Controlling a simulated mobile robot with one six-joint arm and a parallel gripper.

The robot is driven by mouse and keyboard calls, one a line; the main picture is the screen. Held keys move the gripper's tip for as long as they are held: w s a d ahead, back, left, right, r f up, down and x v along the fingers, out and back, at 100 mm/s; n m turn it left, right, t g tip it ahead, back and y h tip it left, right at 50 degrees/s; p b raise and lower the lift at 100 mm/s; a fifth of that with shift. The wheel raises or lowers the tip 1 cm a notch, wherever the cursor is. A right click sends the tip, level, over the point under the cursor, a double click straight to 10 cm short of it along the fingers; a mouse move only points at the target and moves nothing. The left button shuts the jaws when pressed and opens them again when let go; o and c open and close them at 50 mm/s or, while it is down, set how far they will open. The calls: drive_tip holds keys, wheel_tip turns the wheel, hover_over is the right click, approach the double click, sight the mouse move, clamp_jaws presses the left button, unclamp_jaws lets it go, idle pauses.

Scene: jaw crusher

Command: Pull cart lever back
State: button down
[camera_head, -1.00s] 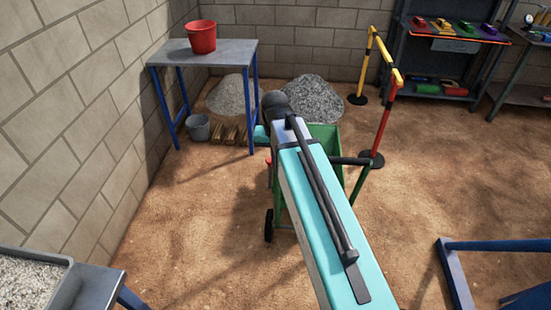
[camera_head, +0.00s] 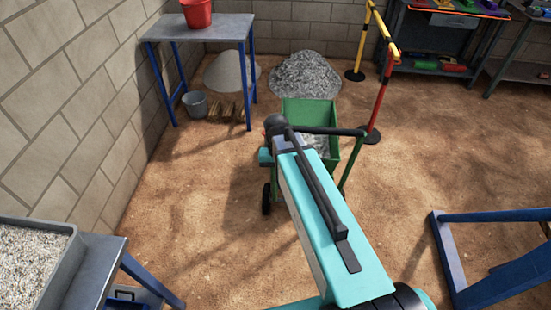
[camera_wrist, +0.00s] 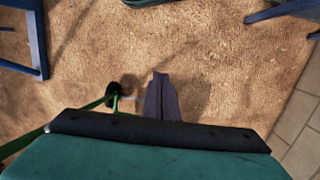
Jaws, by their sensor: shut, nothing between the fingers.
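The green cart (camera_head: 308,110) stands on the dirt floor ahead, with grey gravel in its bin and a black wheel (camera_head: 266,198) at its left. My arm covers part of it. A small red part (camera_head: 266,132) shows at the cart's left side beside my arm; I cannot tell whether it is the lever. My gripper is hidden in the head view. In the wrist view, my gripper (camera_wrist: 160,78) is shut and empty over the dirt, just right of the cart's green frame (camera_wrist: 95,103) and wheel (camera_wrist: 113,89). I cannot tell whether it touches the cart.
A table (camera_head: 215,28) with a red bucket (camera_head: 196,12) stands back left, a grey bucket (camera_head: 195,104) below. Gravel piles (camera_head: 305,75) lie behind the cart. A yellow-red barrier (camera_head: 381,85) stands right. A blue frame (camera_head: 480,216) is at front right. Dirt around the cart is mostly clear.

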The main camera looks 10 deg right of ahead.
drive_tip(key=s+f+n+g, duration=0.3)
drive_tip(key=s+f+g, duration=0.1)
drive_tip(key=s+f, duration=2.1)
drive_tip(key=s, duration=0.3)
drive_tip(key=shift+s+d+f+n+y, duration=0.15)
drive_tip(key=shift+s+f+n+y, duration=0.1)
drive_tip(key=shift+f+n+y, duration=0.05)
